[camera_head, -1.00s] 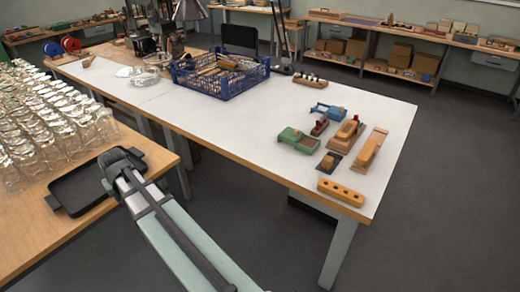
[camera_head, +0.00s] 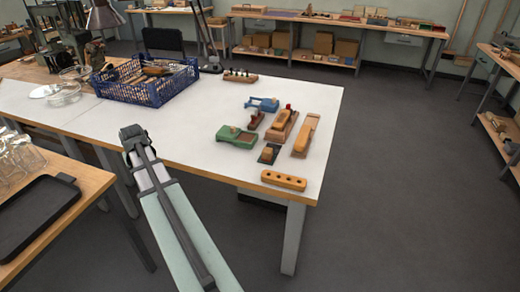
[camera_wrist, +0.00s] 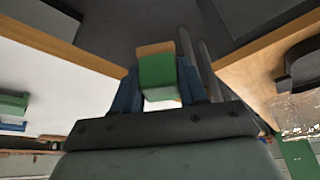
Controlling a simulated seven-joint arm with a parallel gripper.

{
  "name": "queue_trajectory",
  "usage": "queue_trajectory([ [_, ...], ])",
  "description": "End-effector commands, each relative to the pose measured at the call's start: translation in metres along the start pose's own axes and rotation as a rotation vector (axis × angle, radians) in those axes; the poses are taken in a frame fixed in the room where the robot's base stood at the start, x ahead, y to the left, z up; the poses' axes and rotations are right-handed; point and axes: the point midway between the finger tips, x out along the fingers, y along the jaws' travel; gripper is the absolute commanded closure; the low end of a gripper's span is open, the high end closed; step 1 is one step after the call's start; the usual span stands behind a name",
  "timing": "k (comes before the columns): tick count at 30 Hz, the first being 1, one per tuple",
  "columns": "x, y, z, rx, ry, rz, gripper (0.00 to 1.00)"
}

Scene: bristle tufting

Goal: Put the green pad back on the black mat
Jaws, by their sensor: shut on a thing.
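My gripper (camera_wrist: 160,92) is shut on a green pad (camera_wrist: 157,70) with a tan wooden edge, held between its blue fingers. In the head view my gripper (camera_head: 133,142) is near the front edge of the white table, and the pad cannot be made out there. A small dark mat (camera_head: 264,159) lies on the white table with a small tan block on it, well to the right of my gripper. A black tray with handles (camera_head: 38,210) sits on the wooden table at left. I cannot tell for sure which is the black mat.
On the white table (camera_head: 185,120) are a green toy (camera_head: 237,137), a blue toy (camera_head: 262,104), wooden planes (camera_head: 305,135) and an orange block with holes (camera_head: 284,180). A blue crate (camera_head: 145,82) stands behind. Glasses (camera_head: 18,155) crowd the left table. The table's middle is clear.

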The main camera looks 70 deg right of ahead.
Motion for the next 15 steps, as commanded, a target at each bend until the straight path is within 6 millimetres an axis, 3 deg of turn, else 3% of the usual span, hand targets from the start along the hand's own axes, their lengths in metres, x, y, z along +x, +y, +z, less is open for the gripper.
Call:
queue_trajectory([
  [1, -0.001, 0.019, -0.003, 0.025, 0.0, 0.011, 0.82],
  [15, -0.012, 0.175, -0.004, 0.225, 0.0, 0.094, 0.82],
])
